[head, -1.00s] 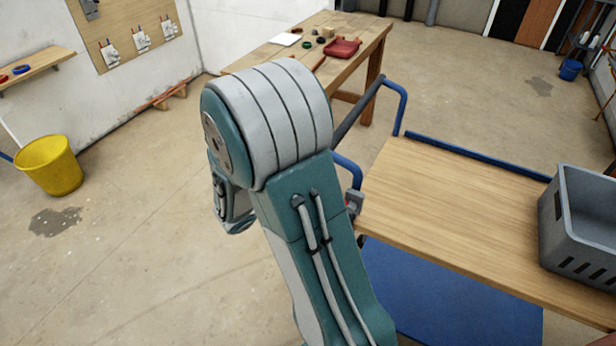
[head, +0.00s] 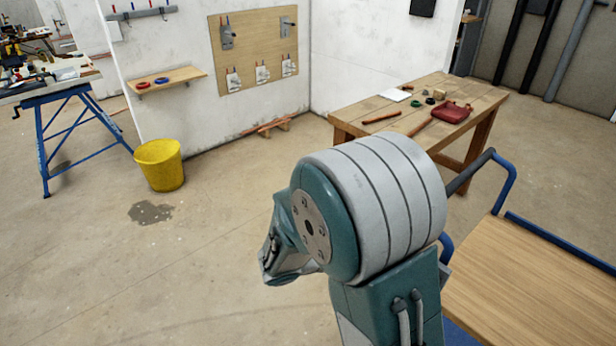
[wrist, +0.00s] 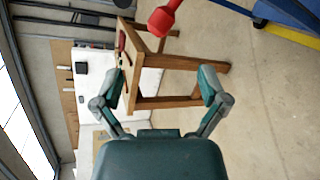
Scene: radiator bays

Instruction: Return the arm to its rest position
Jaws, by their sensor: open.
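My arm shows in the head view as a teal and grey bent joint at the lower centre right.
The wooden workbench (head: 360,130) stands at the back, with a red tray (head: 452,112) on it. A cart with a wooden top (head: 530,290) is close at right. A yellow bucket (head: 160,166) stands at left by a blue trestle (head: 65,135). The left floor is open.

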